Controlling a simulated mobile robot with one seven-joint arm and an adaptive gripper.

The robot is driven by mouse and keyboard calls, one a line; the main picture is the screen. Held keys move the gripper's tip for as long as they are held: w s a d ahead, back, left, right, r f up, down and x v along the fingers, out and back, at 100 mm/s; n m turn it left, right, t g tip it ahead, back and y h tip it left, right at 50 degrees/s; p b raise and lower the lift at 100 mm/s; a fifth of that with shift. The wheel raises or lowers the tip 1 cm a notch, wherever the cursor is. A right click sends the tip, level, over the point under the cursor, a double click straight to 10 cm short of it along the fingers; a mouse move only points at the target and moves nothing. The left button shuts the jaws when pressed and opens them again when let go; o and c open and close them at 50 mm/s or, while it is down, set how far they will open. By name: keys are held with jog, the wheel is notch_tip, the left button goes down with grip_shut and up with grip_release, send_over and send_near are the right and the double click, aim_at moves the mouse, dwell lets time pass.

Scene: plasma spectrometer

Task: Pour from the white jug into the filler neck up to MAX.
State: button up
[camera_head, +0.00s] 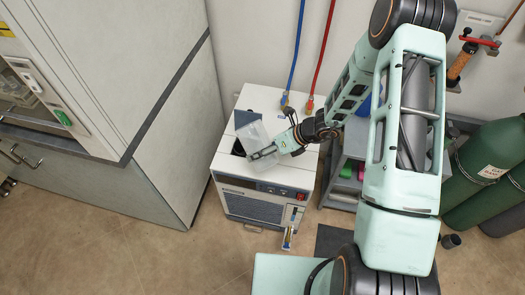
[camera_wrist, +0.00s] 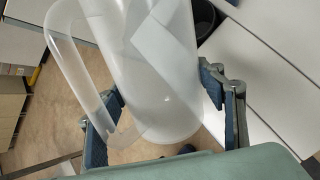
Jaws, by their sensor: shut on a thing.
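The white jug (camera_head: 253,134) is translucent and shows above the top of a white boxy unit (camera_head: 262,207). My gripper (camera_head: 270,150) is shut on the jug. In the wrist view the jug (camera_wrist: 155,75) sits between the two fingers of my gripper (camera_wrist: 165,112), its looped handle at the left. The jug looks tilted, but I cannot tell how far, and no stream of liquid shows. A dark round opening, seemingly the filler neck (camera_head: 238,148), lies on the unit's top at the jug's left. It also shows in the wrist view (camera_wrist: 203,17). No MAX mark is readable.
A blue hose (camera_head: 296,45) and a red hose (camera_head: 323,55) run down the wall behind the unit. A large grey cabinet (camera_head: 165,130) stands at the left. A grey cart (camera_head: 345,175) and green gas cylinders (camera_head: 490,165) stand at the right.

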jog(key=shift+r+g+h+p, duration=0.6)
jog(key=shift+r+p, duration=0.35)
jog(key=shift+p, duration=2.8)
dwell(1.2)
jog(key=shift+r+m+g+p, duration=0.3)
jog(key=shift+p, duration=0.3)
dwell(2.5)
